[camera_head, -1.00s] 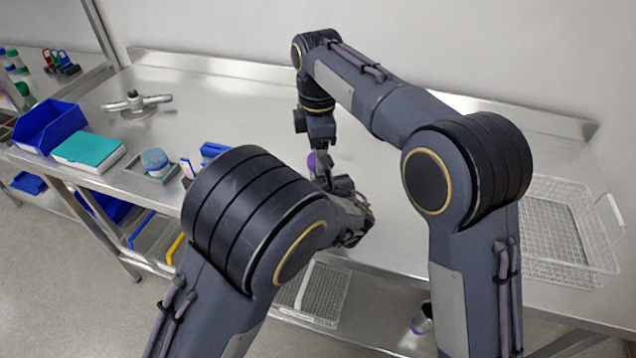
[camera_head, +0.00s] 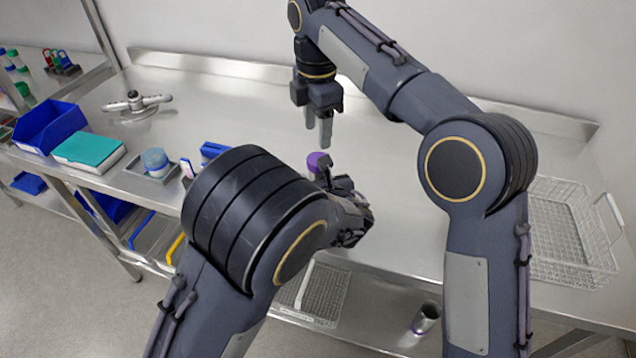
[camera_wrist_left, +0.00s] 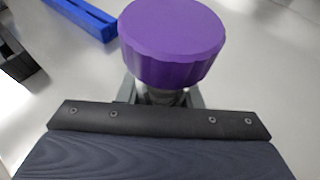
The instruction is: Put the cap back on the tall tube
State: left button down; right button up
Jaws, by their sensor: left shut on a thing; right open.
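A purple cap (camera_head: 318,161) sits on top of a tube at my left gripper. The left wrist view shows the cap (camera_wrist_left: 172,42) large, with a short piece of the tube (camera_wrist_left: 163,97) below it; the rest of the tube is hidden. My left gripper (camera_head: 326,180) is shut on the tube and holds it about upright. The left fingers (camera_wrist_left: 162,96) show just under the cap. My right gripper (camera_head: 319,137) is open and empty, pointing down above the cap and apart from it.
A blue rack (camera_head: 212,150), a grey tray with a round-topped jar (camera_head: 155,160), a teal-topped box (camera_head: 88,150) and a blue bin (camera_head: 48,125) stand at left. A wire basket (camera_head: 565,235) is at right. A metal cup (camera_head: 426,318) stands below the bench. The back middle is clear.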

aim_at(318, 155)
jog(key=shift+r, duration=0.25)
jog(key=shift+f, duration=4.05)
jog(key=c, duration=0.8)
jog(key=m, duration=0.3)
